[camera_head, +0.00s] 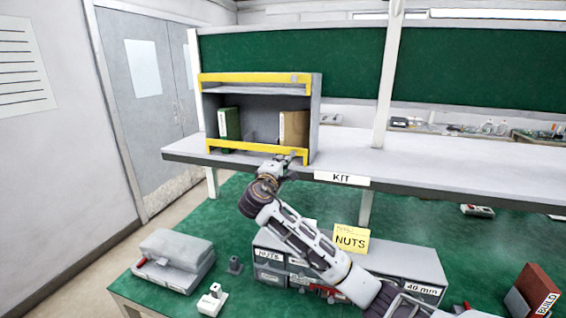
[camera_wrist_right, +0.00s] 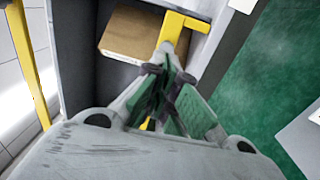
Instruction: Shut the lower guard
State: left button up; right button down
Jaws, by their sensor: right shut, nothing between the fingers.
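The grey shelf unit (camera_head: 315,112) stands on the raised bench shelf, with a yellow guard bar across its top and another near its bottom. The lower guard (camera_head: 232,146) lies low across the front, and the open compartment shows above it. My right gripper (camera_head: 285,163) is at the right end of the lower guard, its fingers shut and empty. In the right wrist view the fingertips (camera_wrist_right: 170,78) are close to a yellow piece (camera_wrist_right: 172,34); I cannot tell whether they touch it. My left gripper is not in view.
A green binder (camera_head: 229,123) and a tan box (camera_head: 294,128) stand inside the unit. The upper guard (camera_head: 250,78) runs above them.

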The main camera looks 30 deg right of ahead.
jog(key=b+v, duration=0.2)
jog(key=v, duration=0.7)
jog(key=shift+r, duration=0.2)
dwell(0.5)
